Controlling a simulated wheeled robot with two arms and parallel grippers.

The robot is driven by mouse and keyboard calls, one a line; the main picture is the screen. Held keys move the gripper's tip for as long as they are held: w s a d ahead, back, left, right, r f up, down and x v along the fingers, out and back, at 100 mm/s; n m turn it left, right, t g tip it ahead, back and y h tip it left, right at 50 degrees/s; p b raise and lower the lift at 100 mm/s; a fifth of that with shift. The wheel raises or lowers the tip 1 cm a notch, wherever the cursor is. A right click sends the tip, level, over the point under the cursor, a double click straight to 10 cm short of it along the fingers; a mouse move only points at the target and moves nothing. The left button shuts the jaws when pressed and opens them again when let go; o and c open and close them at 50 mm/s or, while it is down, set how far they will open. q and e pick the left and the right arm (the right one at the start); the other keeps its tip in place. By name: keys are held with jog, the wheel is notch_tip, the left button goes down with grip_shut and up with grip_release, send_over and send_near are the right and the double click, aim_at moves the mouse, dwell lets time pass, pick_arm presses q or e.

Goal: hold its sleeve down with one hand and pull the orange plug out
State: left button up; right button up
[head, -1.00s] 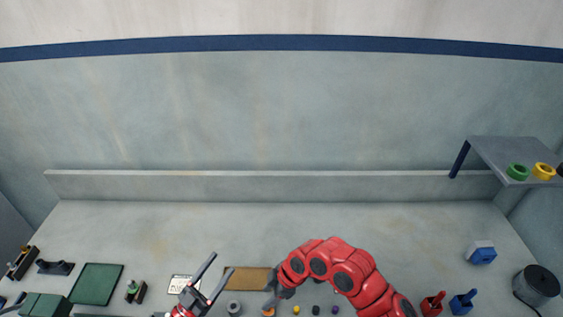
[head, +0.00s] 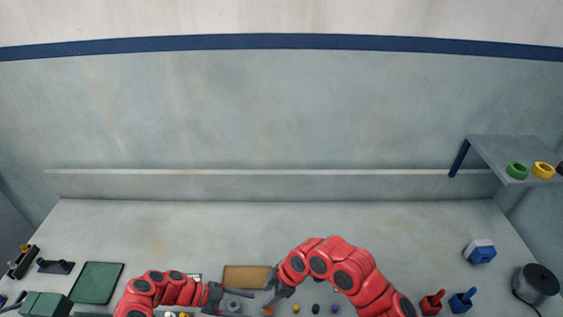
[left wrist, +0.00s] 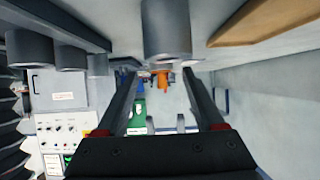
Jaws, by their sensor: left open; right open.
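The orange plug (head: 268,309) sits low in the head view, partly covered by my right gripper (head: 271,302). The plug also shows as a small orange shape in the left wrist view (left wrist: 161,77), beyond my left fingertips. My right gripper is open at the plug; I cannot tell whether it touches it. My left gripper (head: 243,302) is open, its fingers pointing right toward the plug. A grey cylinder (head: 233,306) lies at its fingers and looms large in the left wrist view (left wrist: 166,30). The plug's sleeve is not clear.
A brown board (head: 246,277) lies just behind the grippers. Small yellow (head: 296,309), black and purple pieces stand to the right. A green mat (head: 97,283) lies at left. Red (head: 432,303) and blue (head: 462,301) holders stand at right. The back of the bench is clear.

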pick_arm(q)
jog(key=x, duration=0.6)
jog(key=shift+d+f, duration=0.15)
jog(key=shift+d, duration=0.2)
grip_shut()
jog(key=shift+o, duration=1.1)
grip_release()
jog(key=shift+c, duration=0.2)
grip_shut()
